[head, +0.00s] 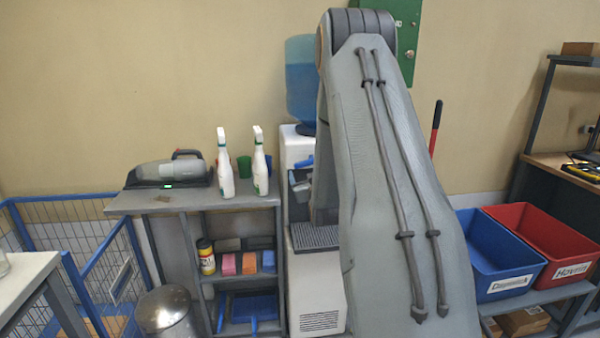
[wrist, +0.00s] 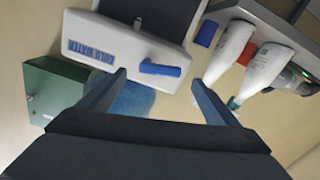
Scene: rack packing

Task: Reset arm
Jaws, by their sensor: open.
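My gripper (wrist: 159,78) is open, with its two fingers spread and nothing between them. In the wrist view it faces the white water cooler (wrist: 120,42), which appears upside down with a "COLD WATER" label and a blue tap lever (wrist: 160,69). The lever appears between the fingertips in the picture; I cannot tell how far off it is. In the head view my grey arm rises in front of the cooler (head: 319,290) and bends down behind its own near link, which hides most of the wrist.
Two white spray bottles (head: 225,168) (head: 260,165) and a handheld vacuum (head: 173,171) stand on the grey shelf unit (head: 200,202) left of the cooler. A blue bin (head: 494,252) and a red bin (head: 545,238) are at right. A wire cage (head: 75,240) and metal trash can (head: 166,309) are at left.

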